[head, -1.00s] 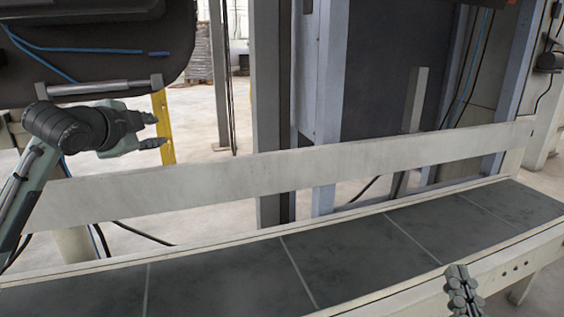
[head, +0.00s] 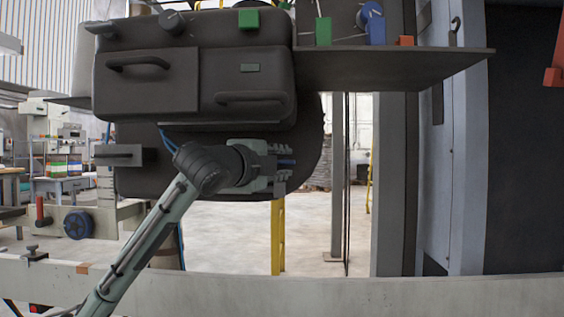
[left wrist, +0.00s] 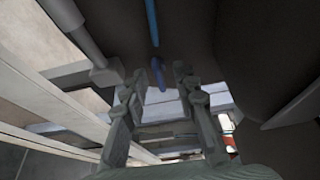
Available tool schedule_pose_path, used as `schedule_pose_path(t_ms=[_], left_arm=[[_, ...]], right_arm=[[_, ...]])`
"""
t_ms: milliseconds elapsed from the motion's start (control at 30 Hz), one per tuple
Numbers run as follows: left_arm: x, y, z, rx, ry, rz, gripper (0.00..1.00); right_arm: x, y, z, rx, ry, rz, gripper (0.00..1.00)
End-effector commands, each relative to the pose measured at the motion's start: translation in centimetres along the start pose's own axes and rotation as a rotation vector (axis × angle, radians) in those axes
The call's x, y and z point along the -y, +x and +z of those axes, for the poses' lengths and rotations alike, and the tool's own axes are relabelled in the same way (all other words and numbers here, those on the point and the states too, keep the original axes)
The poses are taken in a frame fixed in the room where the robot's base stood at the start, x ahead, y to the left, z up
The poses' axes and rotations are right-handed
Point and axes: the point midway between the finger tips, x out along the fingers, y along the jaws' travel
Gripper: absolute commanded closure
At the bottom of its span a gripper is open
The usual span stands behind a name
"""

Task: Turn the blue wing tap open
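The blue wing tap (head: 287,162) shows as a small dark-blue bar under the black machine body. In the left wrist view it is a short blue bar (left wrist: 157,73) seen edge-on. My left gripper (head: 286,168) points right, below the machine's drawers, with its fingers spread above and below the bar. In the left wrist view the open fingers (left wrist: 160,80) stand on either side of the bar, with gaps visible. I cannot tell how deep the bar sits between them. My right gripper is out of view.
The black machine body (head: 210,75) hangs just above my left gripper. A thin lighter-blue hose (left wrist: 152,20) runs near the tap. A dark shelf (head: 400,68) holds a blue knob (head: 371,22). A blue handwheel (head: 78,225) is at left. A pale rail (head: 330,295) crosses in front.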

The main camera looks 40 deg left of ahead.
Motion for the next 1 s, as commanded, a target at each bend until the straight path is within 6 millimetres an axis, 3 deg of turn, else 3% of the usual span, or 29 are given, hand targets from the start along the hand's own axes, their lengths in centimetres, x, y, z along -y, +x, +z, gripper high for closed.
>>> schedule_pose_path(t_ms=[233, 500, 1000], left_arm=[[-0.05, 0.15, 0.00, 0.000, 0.000, 0.000, 0.72], [-0.05, 0.13, 0.00, 0.000, -0.001, 0.000, 1.00], [-0.28, 0.12, -0.03, -0.001, -0.078, -0.032, 1.00]], right_arm=[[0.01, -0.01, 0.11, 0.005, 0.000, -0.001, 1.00], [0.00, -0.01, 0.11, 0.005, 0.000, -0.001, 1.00], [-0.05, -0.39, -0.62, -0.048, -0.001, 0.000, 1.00]])
